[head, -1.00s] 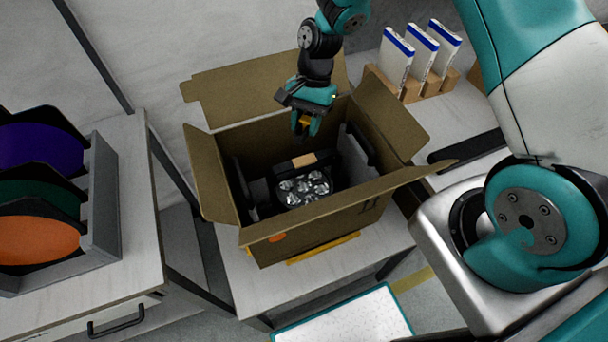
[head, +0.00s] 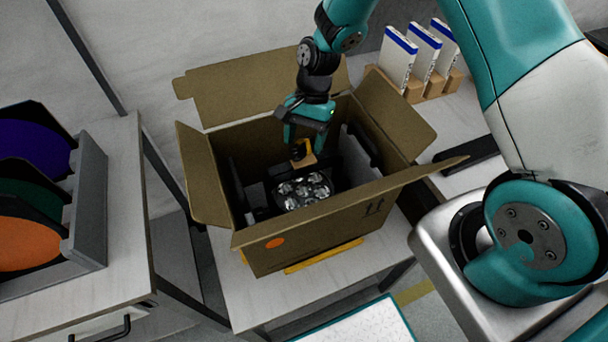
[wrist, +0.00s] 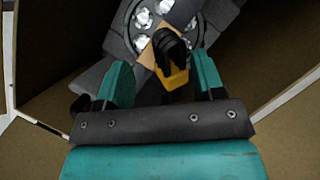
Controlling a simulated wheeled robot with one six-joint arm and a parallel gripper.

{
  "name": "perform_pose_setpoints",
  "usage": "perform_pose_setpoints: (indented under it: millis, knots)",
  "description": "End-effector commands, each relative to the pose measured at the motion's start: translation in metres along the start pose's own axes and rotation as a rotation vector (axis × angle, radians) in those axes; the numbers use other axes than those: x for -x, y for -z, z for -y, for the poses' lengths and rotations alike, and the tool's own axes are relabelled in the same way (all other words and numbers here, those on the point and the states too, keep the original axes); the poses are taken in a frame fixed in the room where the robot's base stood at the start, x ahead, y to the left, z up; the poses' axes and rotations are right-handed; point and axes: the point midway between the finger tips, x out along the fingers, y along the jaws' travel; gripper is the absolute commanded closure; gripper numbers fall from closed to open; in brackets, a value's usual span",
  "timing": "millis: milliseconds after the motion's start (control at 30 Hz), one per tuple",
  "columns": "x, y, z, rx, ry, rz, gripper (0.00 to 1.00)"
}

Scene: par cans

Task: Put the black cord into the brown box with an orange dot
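The brown box (head: 330,238) stands open on a table, with an orange dot (head: 276,243) on its front. The black cord (head: 297,152), a small bundle with a yellow part, is inside the box, above or on a tan patch by a black par can (head: 303,190). My gripper (head: 304,148) reaches down into the box with its fingers spread. In the wrist view the cord (wrist: 168,44) and its yellow part (wrist: 175,78) lie between the open fingers (wrist: 164,82), with gaps on both sides. I cannot tell exactly what the cord rests on.
The box's flaps stand open around my arm. White-and-blue packs (head: 397,58) in wooden holders stand behind right. A grey rack (head: 90,200) with coloured discs is on the left table. A black bar (head: 468,155) lies at right.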

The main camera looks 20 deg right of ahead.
Motion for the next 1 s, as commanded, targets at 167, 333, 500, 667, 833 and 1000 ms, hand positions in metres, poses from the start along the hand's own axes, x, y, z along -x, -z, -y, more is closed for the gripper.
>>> perform_pose_setpoints:
  millis: [167,333,500,667,833,1000]
  knots:
    - [0.000,0.000,0.000,0.000,-0.001,0.001,0.39]
    - [0.006,0.001,0.000,0.000,0.001,-0.001,0.39]
    - [0.035,0.001,0.001,0.000,0.005,-0.004,0.39]
    - [0.077,0.002,0.001,0.001,0.006,-0.005,0.39]
    - [0.120,0.001,0.000,0.001,0.005,-0.005,0.39]
    - [0.154,0.001,0.000,0.000,0.003,-0.002,0.39]
